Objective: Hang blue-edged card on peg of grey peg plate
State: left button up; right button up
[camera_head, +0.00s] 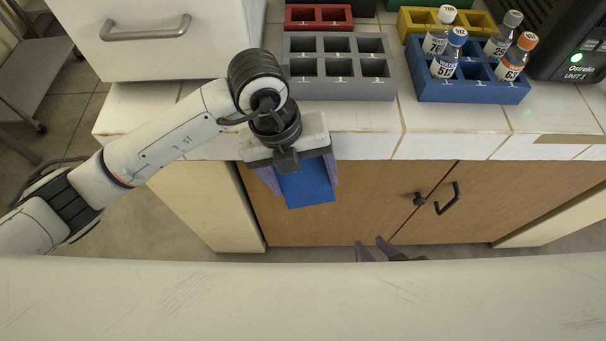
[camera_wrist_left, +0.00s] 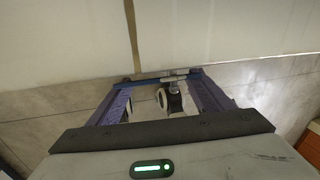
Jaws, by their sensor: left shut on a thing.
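My left gripper (camera_head: 305,187) hangs in front of the counter's front edge, pointing down. It is shut on a blue card (camera_head: 307,186), whose blue face shows between the two purple fingers. In the left wrist view the card shows as a thin blue strip (camera_wrist_left: 155,80) spanning the fingertips. My right gripper (camera_head: 374,249) shows only its purple fingertips at the lower middle, apart from each other, with nothing seen between them. I cannot make out a grey peg plate or a peg in either view.
On the white counter (camera_head: 440,118) stand a grey rack (camera_head: 340,90), a red rack (camera_head: 318,27), a yellow rack (camera_head: 410,22) and a blue rack (camera_head: 475,92) with several bottles. A white drawer unit (camera_head: 150,60) is at left. Wooden cabinet doors (camera_head: 350,215) lie below the counter.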

pick_arm(q)
jog(key=o, duration=1.1)
jog(key=v, duration=1)
jog(key=shift+r, duration=0.2)
jog(key=shift+s, duration=0.1)
